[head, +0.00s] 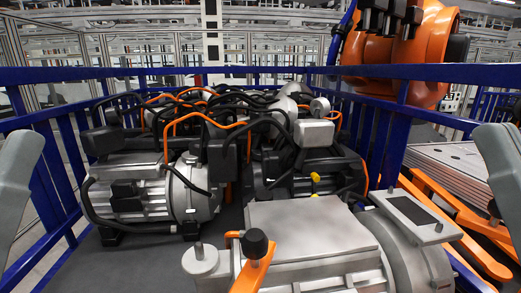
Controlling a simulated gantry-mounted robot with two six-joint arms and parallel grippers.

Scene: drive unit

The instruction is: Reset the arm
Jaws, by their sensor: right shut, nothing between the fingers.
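My right arm's grey link (503,155) stands at the right edge. A small dark part of my right gripper (494,209) shows beside it, shut and empty, apart from the drive units; most of it is hidden or cut off. My left arm's grey link (18,180) stands at the left edge, and my left gripper is out of view. Silver drive units lie in front of me: a near one (310,235) at the bottom middle, one (145,190) at left, and another (310,170) behind the near one.
A blue rack frame (180,71) surrounds the units, with a dark floor (150,262) bare at the lower left. An orange lever (255,268) rises from the near unit. Orange and black cables (205,115) arch over the units. A large orange machine (395,55) stands behind right.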

